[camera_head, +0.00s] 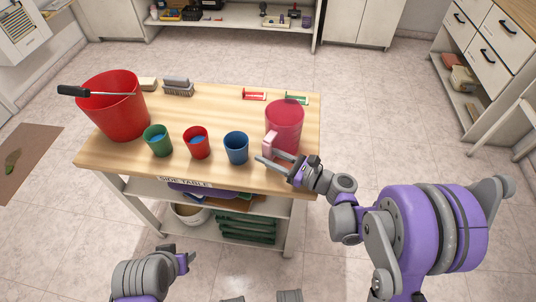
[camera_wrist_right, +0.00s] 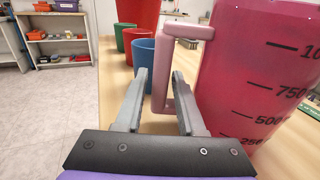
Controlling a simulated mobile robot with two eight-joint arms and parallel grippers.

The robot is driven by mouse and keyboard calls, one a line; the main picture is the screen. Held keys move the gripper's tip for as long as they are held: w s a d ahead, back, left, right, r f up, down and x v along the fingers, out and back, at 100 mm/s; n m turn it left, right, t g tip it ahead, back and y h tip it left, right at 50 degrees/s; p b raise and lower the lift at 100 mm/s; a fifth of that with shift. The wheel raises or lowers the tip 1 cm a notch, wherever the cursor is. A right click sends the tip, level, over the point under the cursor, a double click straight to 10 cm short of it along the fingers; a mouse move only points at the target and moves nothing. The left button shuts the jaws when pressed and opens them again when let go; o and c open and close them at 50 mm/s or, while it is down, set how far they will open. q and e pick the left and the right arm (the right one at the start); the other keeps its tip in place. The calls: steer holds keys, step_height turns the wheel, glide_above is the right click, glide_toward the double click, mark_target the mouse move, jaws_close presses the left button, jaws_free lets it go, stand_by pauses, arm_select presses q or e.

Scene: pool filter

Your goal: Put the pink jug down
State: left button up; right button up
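The pink jug (camera_head: 285,118) is upright over the right end of the wooden side table (camera_head: 230,182). I cannot tell whether its base touches the tabletop. In the right wrist view the jug (camera_wrist_right: 255,85) fills the right side, with printed volume marks. In the head view my right gripper (camera_head: 272,164) is at the jug's lower front left. My left gripper (camera_head: 186,261) is low in front of the table, apart from everything; its fingers are unclear.
A blue cup (camera_head: 236,149), a red cup (camera_head: 197,143) and a green cup (camera_head: 158,141) stand left of the jug. A large red bucket (camera_head: 120,118) holds a dark-handled tool. Behind the jug lie a red item (camera_head: 254,95) and a green item (camera_head: 297,97). The table's middle back is clear.

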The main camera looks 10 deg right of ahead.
steer(key=shift+o, duration=0.7)
